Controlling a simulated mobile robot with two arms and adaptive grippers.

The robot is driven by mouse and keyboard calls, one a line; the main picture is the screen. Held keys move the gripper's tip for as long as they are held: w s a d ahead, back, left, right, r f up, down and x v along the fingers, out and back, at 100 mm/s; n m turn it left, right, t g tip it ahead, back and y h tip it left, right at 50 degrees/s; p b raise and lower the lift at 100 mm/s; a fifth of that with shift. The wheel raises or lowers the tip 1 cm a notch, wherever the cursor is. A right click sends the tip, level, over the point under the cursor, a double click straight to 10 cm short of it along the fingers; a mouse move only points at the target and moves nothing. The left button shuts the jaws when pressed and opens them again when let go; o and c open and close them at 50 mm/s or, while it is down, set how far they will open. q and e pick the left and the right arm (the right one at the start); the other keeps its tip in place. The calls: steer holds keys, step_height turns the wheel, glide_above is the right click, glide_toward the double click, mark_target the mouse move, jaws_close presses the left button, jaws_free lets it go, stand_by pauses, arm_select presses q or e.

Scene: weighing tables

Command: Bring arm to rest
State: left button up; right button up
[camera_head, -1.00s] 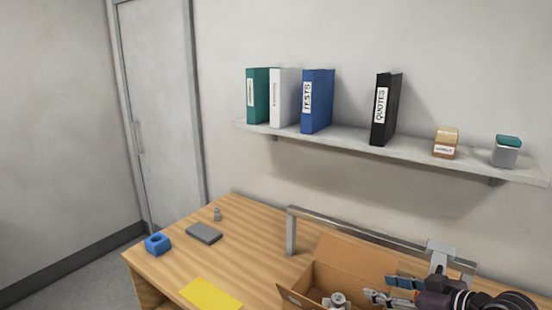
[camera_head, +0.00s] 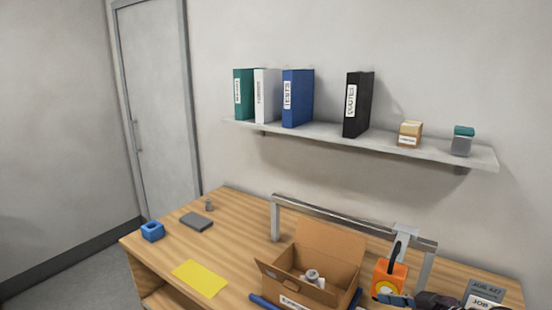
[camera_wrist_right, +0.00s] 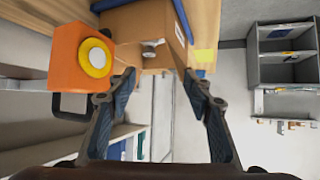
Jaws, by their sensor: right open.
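My right gripper (camera_head: 392,300) shows at the bottom edge of the head view, in front of an orange block-like item (camera_head: 396,275) with a black handle and a yellow disc. In the right wrist view my right gripper (camera_wrist_right: 157,82) is open, with nothing between its fingers. There the orange item (camera_wrist_right: 66,55) is at the upper left, apart from the fingers. An open cardboard box (camera_head: 283,284) stands on the wooden table (camera_head: 240,225) with a small grey-white part (camera_head: 312,276) inside. My left gripper is not in view.
A metal frame (camera_head: 335,217) stands behind the box. A yellow sheet (camera_head: 200,278), grey slab (camera_head: 197,221), blue block (camera_head: 152,231) and small grey weight (camera_head: 209,204) lie on the left of the table. A wall shelf (camera_head: 340,138) holds binders.

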steer(key=s+a+f+m+g+h, duration=0.1)
steer(key=s+a+f+g+h, duration=0.15)
steer(key=s+f, duration=0.6)
steer(key=s+a+f+m+g+h, duration=0.15)
steer(key=s+a+f, duration=0.25)
steer(key=s+f, duration=0.45)
steer(key=s+d+f+m+g+h, duration=0.1)
steer(key=s+d+m+g+h, duration=0.15)
steer(key=s, duration=1.05)
step_height(320, 180, down, 31)
steer(key=s+g+b, duration=0.1)
steer(key=b, duration=0.5)
arm_select(q)
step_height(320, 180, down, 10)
steer(key=b, duration=0.4)
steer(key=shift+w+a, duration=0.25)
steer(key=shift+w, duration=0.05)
arm_select(e)
steer(key=s+d+f, duration=0.2)
steer(key=s+f, duration=0.7)
steer(key=f, duration=0.1)
steer(key=s+d+f+g, duration=0.1)
steer(key=s+f, duration=0.7)
steer(key=f, duration=0.2)
steer(key=shift+s+d+f+n, duration=0.35)
steer(key=shift+f+n, duration=0.05)
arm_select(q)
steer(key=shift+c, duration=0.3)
arm_select(e)
steer(key=shift+c, duration=0.3)
